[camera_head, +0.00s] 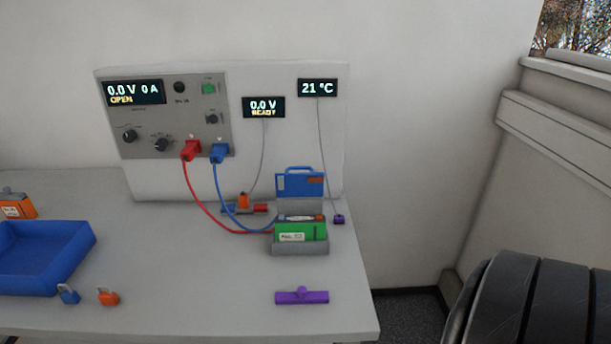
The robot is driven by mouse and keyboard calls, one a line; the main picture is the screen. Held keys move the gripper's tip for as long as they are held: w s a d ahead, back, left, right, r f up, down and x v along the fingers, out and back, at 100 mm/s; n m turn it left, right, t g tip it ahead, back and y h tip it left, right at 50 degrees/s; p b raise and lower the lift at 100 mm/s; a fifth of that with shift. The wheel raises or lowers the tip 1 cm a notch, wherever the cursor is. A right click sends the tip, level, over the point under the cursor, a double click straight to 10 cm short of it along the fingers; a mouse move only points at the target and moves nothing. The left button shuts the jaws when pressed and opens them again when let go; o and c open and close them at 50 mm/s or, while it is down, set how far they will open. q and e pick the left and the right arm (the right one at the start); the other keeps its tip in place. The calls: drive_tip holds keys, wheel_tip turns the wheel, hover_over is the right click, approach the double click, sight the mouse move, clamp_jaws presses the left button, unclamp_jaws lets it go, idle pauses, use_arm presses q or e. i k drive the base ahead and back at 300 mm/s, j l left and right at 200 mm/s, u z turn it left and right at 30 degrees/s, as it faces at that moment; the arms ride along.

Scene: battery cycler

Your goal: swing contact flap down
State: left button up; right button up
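The contact flap (300,186) is a blue panel with a loop handle on top and an orange patch. It stands upright, raised at the back of a grey holder (300,249). A green battery block (312,231) with a white label sits in the holder, in front of the flap. The red and blue cables run from the cycler (170,110) towards the holder; their far ends are partly hidden. The cycler's screen reads 0.0 V, 0 A, OPEN. Neither of my grippers is in view.
A purple bar (302,297) lies in front of the holder. A blue tray (40,262), a blue padlock (68,294) and an orange padlock (108,296) are at left. A large black ribbed shape (545,305) fills the lower right. The table (190,300) is clear at front centre.

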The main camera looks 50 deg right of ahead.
sight(311, 185)
drive_tip(key=l+u, duration=0.2)
drive_tip(key=l, duration=0.2)
drive_tip(key=l+u, duration=0.2)
drive_tip(key=l, duration=0.2)
drive_tip(key=k+l+u, duration=0.15)
drive_tip(key=l, duration=0.25)
drive_tip(key=l+u, duration=0.2)
drive_tip(key=l, duration=0.2)
drive_tip(key=k+l+u, duration=0.2)
drive_tip(key=l, duration=0.15)
drive_tip(key=k+l+u, duration=0.2)
drive_tip(key=l, duration=0.15)
drive_tip(key=l+u, duration=0.2)
drive_tip(key=l, duration=0.35)
drive_tip(key=l+u, duration=0.2)
drive_tip(key=l, duration=0.35)
drive_tip(key=l+u, duration=0.25)
drive_tip(key=l, duration=0.3)
drive_tip(key=k+l+u, duration=0.2)
drive_tip(key=l, duration=0.35)
